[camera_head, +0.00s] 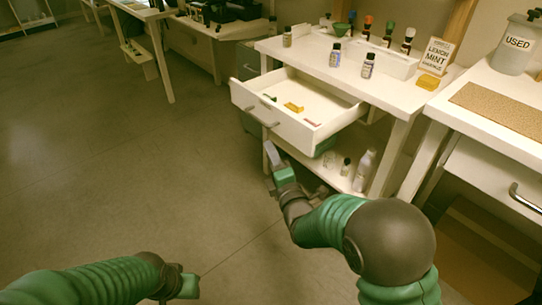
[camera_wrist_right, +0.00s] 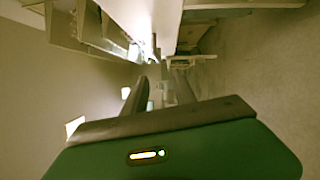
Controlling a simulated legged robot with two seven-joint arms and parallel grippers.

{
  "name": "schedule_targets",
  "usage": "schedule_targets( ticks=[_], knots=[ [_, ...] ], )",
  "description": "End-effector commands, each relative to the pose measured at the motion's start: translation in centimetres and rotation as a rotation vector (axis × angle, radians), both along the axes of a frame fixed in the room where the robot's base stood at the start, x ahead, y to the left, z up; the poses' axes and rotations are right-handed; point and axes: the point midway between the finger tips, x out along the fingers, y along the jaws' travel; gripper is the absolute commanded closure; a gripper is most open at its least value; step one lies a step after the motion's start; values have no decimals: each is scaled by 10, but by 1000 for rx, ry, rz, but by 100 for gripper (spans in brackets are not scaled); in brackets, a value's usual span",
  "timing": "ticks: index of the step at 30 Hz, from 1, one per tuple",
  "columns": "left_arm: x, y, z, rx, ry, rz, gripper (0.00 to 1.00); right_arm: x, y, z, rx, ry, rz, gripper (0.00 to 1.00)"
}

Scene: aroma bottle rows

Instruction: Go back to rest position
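My right gripper (camera_head: 272,158) hangs beside the front of an open white drawer (camera_head: 292,129), just below its handle. In the right wrist view, its two dark fingers (camera_wrist_right: 158,88) stand apart with nothing seen between them. My left gripper (camera_head: 185,285) is low at the bottom of the head view, over bare floor; its fingers are too hidden to judge. The drawer holds a few small items, among them a yellow one (camera_head: 293,107). Two small bottles, one (camera_head: 335,55) and another (camera_head: 368,65), stand on the white table (camera_head: 300,53) above it.
A rack (camera_head: 398,66) with several coloured-cap bottles stands at the back of the table, beside a lemon mint sign (camera_head: 436,56). A white bottle (camera_head: 363,170) stands on the shelf below. A jar marked USED (camera_head: 515,45) is on the right table. The floor at left is clear.

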Motion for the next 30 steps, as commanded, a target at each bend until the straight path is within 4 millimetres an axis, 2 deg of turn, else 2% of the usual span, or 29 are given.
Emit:
schedule_targets(
  ticks=[8,10,12,14,15,18,22,28,30],
  knots=[
    [0,0,1,0,0,0,64,-1,-4,-2,24,31,-6,68],
    [0,0,2,0,0,0,64,-5,-19,-11,102,136,-29,68],
    [0,0,4,0,0,0,64,-18,-44,-32,254,331,-91,68],
    [0,0,6,0,0,0,64,-43,-72,-56,433,540,-191,68],
    [0,0,8,0,0,0,64,-65,-90,-73,565,677,-281,68],
    [0,0,10,0,0,0,64,-127,-124,-107,843,939,-529,68],
    [0,0,12,0,0,0,64,-201,-151,-132,1101,1129,-841,68],
    [0,0,15,0,0,0,64,-306,-174,-147,1380,1251,-1317,68],
    [-1,0,55,0,2,0,64,-304,-173,-107,1377,1252,-1315,68]
  ],
)
